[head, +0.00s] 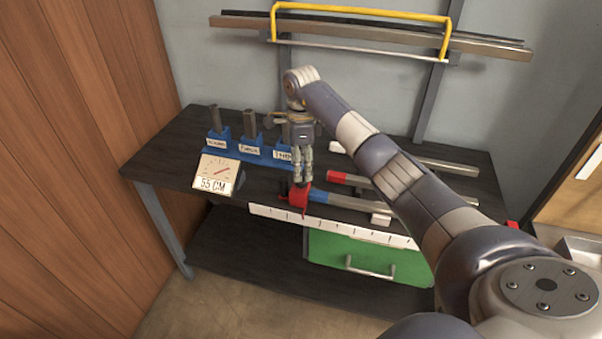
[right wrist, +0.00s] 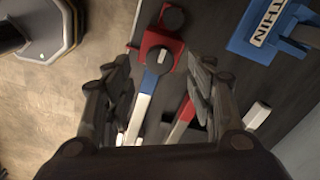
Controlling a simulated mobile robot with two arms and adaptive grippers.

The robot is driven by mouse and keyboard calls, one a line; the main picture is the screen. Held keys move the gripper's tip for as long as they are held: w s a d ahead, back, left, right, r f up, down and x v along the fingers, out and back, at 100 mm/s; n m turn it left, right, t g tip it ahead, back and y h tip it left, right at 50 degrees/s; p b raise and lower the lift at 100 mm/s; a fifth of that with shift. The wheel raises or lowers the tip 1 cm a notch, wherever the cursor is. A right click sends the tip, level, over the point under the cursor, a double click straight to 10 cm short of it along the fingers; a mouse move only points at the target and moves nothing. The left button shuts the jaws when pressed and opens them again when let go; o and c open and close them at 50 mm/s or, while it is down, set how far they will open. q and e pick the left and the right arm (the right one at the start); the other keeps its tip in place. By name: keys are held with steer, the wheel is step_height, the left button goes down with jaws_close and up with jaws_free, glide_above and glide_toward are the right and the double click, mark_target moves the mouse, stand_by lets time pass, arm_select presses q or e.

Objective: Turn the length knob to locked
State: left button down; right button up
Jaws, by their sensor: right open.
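A red block (head: 299,199) sits at the front edge of the dark bench, at the end of a tube with a blue section (head: 319,196). In the right wrist view the red block (right wrist: 150,40) carries a round grey knob (right wrist: 161,58) with a pale bar across it. A second dark round part (right wrist: 172,17) stands at its far end. My right gripper (head: 303,182) points down just above the red block. Its fingers (right wrist: 163,72) are open on either side of the knob in the wrist view, with nothing between them; I cannot tell the height gap. My left gripper is not in view.
A blue rack (head: 262,155) with labelled slots, one reading THIN, lies behind the gripper. A red-ended tube (head: 350,179) lies to the right. A white ruler strip (head: 335,227) and a green drawer (head: 365,262) are along the front.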

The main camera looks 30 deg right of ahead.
mark_target(301, 183)
steer(key=shift+f, duration=2.15)
steer(key=c, duration=1.1)
